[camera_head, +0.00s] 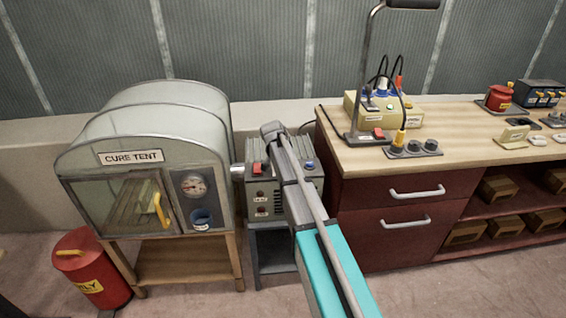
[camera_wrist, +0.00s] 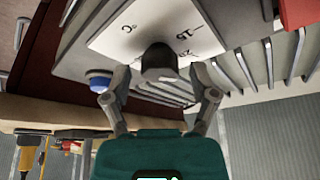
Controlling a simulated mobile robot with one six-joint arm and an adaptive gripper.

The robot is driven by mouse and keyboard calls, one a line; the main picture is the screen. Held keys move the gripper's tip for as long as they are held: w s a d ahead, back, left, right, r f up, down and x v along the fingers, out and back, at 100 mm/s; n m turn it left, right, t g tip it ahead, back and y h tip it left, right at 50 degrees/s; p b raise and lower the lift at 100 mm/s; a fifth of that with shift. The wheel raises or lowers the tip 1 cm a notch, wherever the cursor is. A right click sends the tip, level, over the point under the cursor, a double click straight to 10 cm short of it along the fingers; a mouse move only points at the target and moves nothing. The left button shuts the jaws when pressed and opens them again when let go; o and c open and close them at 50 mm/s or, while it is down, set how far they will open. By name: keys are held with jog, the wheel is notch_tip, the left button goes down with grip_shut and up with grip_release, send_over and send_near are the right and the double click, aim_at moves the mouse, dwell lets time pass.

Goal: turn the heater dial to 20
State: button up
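The heater (camera_head: 259,205) is a grey box with a red switch, standing between the cure tent and the bench. My arm crosses in front of it and hides its dial and my gripper in the head view. In the wrist view the dark round dial (camera_wrist: 159,62) sits on a white plate (camera_wrist: 128,42), seen upside down. The plate shows °C, 15 and what looks like 20; I cannot read where the dial points. My gripper (camera_wrist: 161,80) is open, one finger on each side of the dial, with a visible gap to it on both sides.
A blue button (camera_wrist: 99,80) lies close to one finger, and dark vent slots (camera_wrist: 238,75) are near the other. The cure tent (camera_head: 150,150) stands left of the heater, and the wooden bench (camera_head: 470,150) with drawers stands right. A red bin (camera_head: 92,268) is on the floor.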

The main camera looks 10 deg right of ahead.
jog(key=shift+n, duration=0.5)
jog(key=shift+d+n+t+y, duration=0.1)
jog(key=shift+n+t+y, duration=0.3)
jog(key=shift+n, duration=0.8)
jog(key=shift+n+t+y, duration=0.2)
jog(key=shift+n+y, duration=0.4)
jog(key=shift+n, duration=0.6)
jog(key=shift+n+y, duration=0.6)
jog(key=shift+n, duration=0.85)
jog(key=shift+n+y, duration=0.6)
jog(key=shift+n, duration=0.85)
jog(key=shift+s+r+p, duration=0.1)
jog(key=shift+r+p, duration=0.25)
jog(key=p+v, duration=1.2)
jog(key=v, duration=0.1)
jog(key=s+a+f+m+g+b, duration=0.1)
jog(key=s+a+f, duration=0.1)
jog(key=s, duration=0.9)
jog(key=s+a+f+m+g+h+b, duration=0.1)
jog(key=s+a+f+g, duration=0.1)
jog(key=s, duration=1)
jog(key=shift+s+a+g+b, duration=0.15)
jog(key=shift+a+g+b, duration=0.2)
jog(key=shift+a, duration=0.55)
jog(key=shift+m+g, duration=0.35)
jog(key=shift+m, duration=0.05)
jog(key=s, duration=0.5)
jog(key=shift+s+a+f, duration=0.1)
jog(key=shift+s+a, duration=0.25)
jog(key=shift+a, duration=0.05)
